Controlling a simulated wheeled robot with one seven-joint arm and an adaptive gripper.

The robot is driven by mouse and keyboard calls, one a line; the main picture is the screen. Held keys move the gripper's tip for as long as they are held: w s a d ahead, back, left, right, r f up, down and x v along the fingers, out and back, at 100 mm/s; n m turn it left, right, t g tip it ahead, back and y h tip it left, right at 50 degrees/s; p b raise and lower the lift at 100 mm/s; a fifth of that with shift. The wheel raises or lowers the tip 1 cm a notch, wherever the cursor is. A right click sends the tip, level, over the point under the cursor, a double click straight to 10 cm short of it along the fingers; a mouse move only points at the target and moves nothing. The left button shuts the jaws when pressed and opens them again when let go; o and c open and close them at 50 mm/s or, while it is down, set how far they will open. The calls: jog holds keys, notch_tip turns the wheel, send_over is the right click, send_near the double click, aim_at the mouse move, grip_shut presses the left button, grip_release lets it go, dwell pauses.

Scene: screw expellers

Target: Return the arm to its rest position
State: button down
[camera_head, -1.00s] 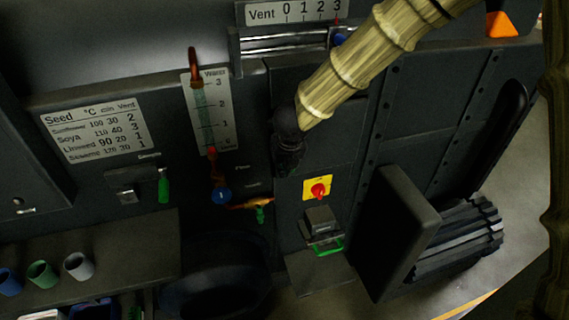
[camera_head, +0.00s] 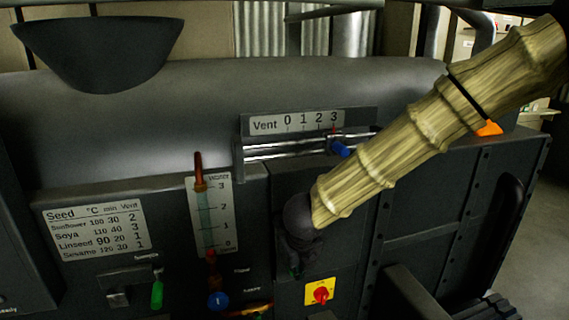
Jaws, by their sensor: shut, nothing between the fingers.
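My arm, with a pale bamboo-like surface, reaches in from the upper right across the dark machine panel (camera_head: 420,240). My gripper (camera_head: 296,258) is small and dark at the arm's lower end.
The vent scale (camera_head: 297,122) has a rail with a blue slider (camera_head: 339,148). The water gauge (camera_head: 209,215) and seed chart (camera_head: 95,228) are at left. A red knob (camera_head: 320,293) sits below my gripper. A dark hopper (camera_head: 98,50) is at upper left. Floor shows at far right.

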jog(key=s+d+f+n+h, duration=0.1)
jog(key=s+d+f+n, duration=0.35)
jog(key=f, duration=0.45)
jog(key=s+d+f+n+g, duration=0.1)
jog(key=s+d+f+n, duration=0.3)
jog(key=f, duration=0.4)
jog(key=s+d+f+n+h, duration=0.1)
jog(key=s+d+f+n, duration=0.25)
jog(key=f+n, duration=0.4)
jog(key=s+d+f+n+g, duration=0.1)
jog(key=s+d+f+n, duration=0.1)
jog(key=s+f+n, duration=0.2)
jog(key=s+d+f+n+g+y, duration=0.1)
jog(key=s+d+f+n, duration=0.2)
jog(key=s, duration=0.8)
jog(key=s+d+f+n+g, duration=0.1)
jog(key=s+d+f+n, duration=0.1)
jog(key=s+f+n, duration=0.4)
jog(key=shift+s+d+f+n, duration=0.25)
jog(key=shift+s+f+n, duration=0.1)
jog(key=shift+s+n, duration=0.5)
